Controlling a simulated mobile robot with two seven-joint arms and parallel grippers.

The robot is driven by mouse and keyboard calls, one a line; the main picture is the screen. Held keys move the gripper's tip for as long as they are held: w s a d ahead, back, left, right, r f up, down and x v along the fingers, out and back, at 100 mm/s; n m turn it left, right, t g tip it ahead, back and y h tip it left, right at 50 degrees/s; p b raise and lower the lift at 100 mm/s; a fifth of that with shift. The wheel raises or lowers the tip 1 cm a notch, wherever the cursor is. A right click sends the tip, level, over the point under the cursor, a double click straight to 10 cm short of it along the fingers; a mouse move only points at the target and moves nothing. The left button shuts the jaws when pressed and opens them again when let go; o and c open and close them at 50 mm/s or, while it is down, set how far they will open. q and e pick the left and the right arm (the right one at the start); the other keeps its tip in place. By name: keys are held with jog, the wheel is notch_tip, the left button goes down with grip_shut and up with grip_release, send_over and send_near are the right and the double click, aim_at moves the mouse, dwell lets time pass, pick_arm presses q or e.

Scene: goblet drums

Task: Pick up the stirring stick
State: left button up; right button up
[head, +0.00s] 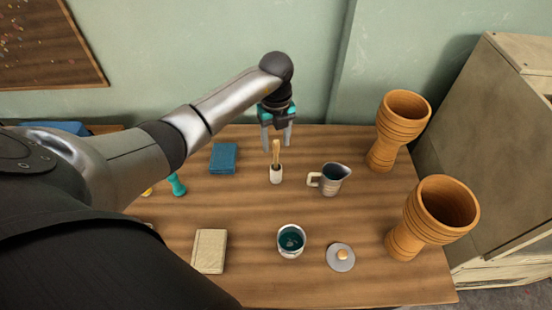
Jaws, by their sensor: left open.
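The stirring stick (276,150) is a light wooden stick standing nearly upright in a small white holder (276,174) at the middle of the table. My left gripper (277,146) points down with its two fingers apart around or just behind the stick's upper end; I cannot tell the exact depth. It is not closed on the stick. My right gripper is not in view.
On the wooden table (310,220) stand a metal pitcher (333,180), a cup with dark teal liquid (291,241), a lid (340,257), a blue book (223,158) and a beige book (210,251). Two goblet drums (398,125) (432,215) stand at the right.

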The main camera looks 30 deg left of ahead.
aim_at(276, 161)
pick_arm(q)
notch_tip(276, 161, down, 2)
jog(key=shift+f, duration=0.15)
grip_shut()
dwell(0.4)
